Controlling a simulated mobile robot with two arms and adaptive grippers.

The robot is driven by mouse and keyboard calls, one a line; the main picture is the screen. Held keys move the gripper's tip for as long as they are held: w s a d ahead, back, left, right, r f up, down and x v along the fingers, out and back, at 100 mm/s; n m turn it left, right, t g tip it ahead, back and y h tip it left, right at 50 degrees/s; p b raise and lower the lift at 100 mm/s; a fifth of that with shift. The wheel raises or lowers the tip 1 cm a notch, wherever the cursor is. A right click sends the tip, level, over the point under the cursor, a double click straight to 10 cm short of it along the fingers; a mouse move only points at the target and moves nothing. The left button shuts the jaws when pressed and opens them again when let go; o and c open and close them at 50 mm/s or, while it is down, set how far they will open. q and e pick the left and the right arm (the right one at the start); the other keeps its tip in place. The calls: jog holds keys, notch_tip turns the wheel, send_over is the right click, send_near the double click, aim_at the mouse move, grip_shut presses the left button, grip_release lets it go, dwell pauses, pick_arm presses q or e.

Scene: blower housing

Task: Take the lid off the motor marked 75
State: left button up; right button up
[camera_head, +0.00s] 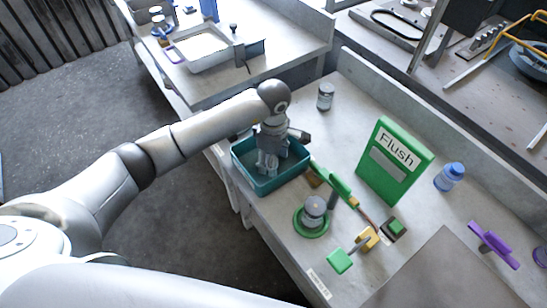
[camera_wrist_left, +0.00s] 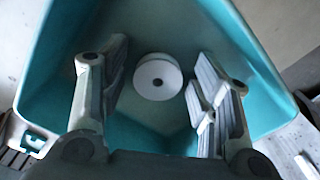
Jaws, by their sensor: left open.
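My left gripper (camera_head: 267,167) points down into the teal bin (camera_head: 243,175). In the left wrist view it is open (camera_wrist_left: 160,58), its two fingers apart with nothing held between them. A white round disc with a dark centre hole (camera_wrist_left: 158,77) lies in the teal bin (camera_wrist_left: 257,80), seen between the fingers. A grey cylindrical motor (camera_head: 314,206) stands upright on a round green base (camera_head: 310,230) right of the bin. Another grey cylinder (camera_head: 325,96) stands behind the bin. No mark 75 is legible. My right gripper is not in view.
A green box labelled Flush (camera_head: 394,160) and a blue-capped container (camera_head: 449,177) stand to the right. Green-handled tools and a yellow-and-green piece (camera_head: 367,238) lie near the motor. A purple part (camera_head: 494,245) is at far right. Another table holds a white tray (camera_head: 203,48).

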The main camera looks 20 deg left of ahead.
pick_arm(q)
jog(key=shift+r+p, duration=0.3)
notch_tip(320, 180, up, 12)
jog(key=b, duration=0.2)
jog(key=shift+b, duration=0.4)
jog(key=shift+s+f, duration=0.1)
jog(key=shift+f, duration=0.1)
